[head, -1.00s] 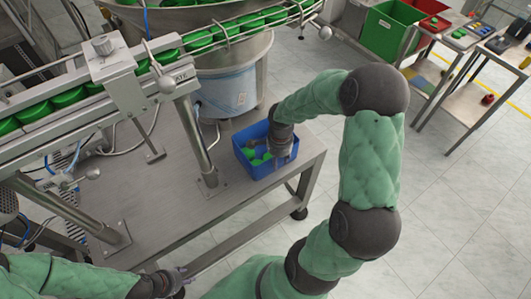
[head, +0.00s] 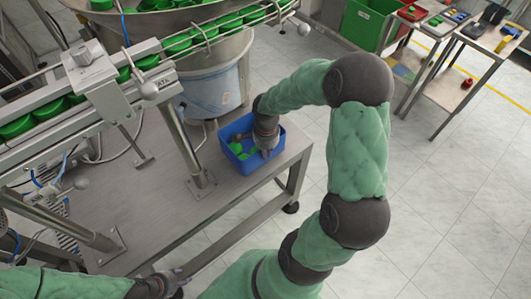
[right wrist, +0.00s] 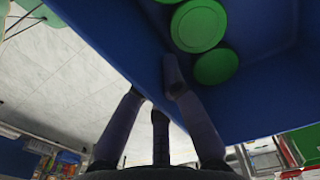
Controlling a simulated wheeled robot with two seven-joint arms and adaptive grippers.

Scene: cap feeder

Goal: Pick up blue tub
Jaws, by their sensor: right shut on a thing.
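The blue tub (head: 250,167) is at the near right corner of the steel table, with green caps (head: 238,147) inside it. My right gripper (head: 266,150) reaches down to the tub's right side. In the right wrist view the gripper (right wrist: 156,88) has fingers on both sides of the tub wall and is shut on it. That view also shows the tub's blue inside (right wrist: 265,60) and green caps (right wrist: 200,25). Whether the tub touches the table is unclear. My left gripper (head: 178,279) is low at the left, away from the tub; its fingers are too small to read.
The steel table (head: 130,205) carries a metal post (head: 190,140) left of the tub. A conveyor with green caps (head: 60,105) and a round feeder bowl (head: 215,45) stand behind. A green bin (head: 370,22) and side tables (head: 440,50) are at the back right. Open floor lies right.

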